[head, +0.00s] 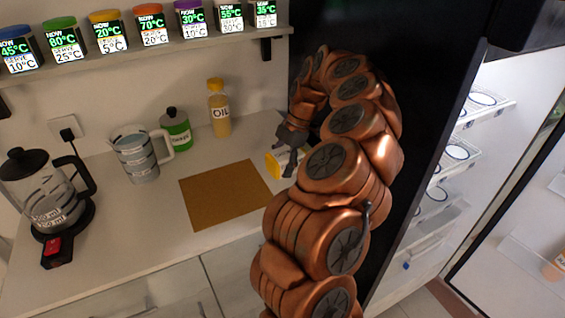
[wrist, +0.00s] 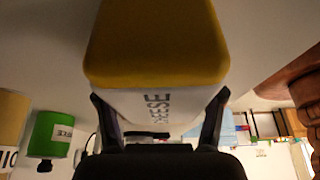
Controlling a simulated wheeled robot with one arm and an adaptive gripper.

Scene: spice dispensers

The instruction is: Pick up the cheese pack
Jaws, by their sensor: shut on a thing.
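The cheese pack (wrist: 158,50) fills the upper middle of the wrist view, with a yellow end and a white side lettered "CHEESE", partly cut off by the frame. My gripper (wrist: 158,120) has its two dark fingers on either side of the pack and is shut on it. In the head view my gripper (head: 285,155) is over the right end of the counter, and the yellow part of the cheese pack (head: 273,165) shows beside it. The rest of the pack is hidden by my gripper and arm there. Whether the pack touches the counter is hard to tell.
A brown board (head: 225,194) lies on the counter left of my gripper. Behind are an oil bottle (head: 219,108), a green container (head: 176,130) and a measuring jug (head: 136,155); a kettle (head: 45,190) is far left. A fridge (head: 460,150) stands open at right.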

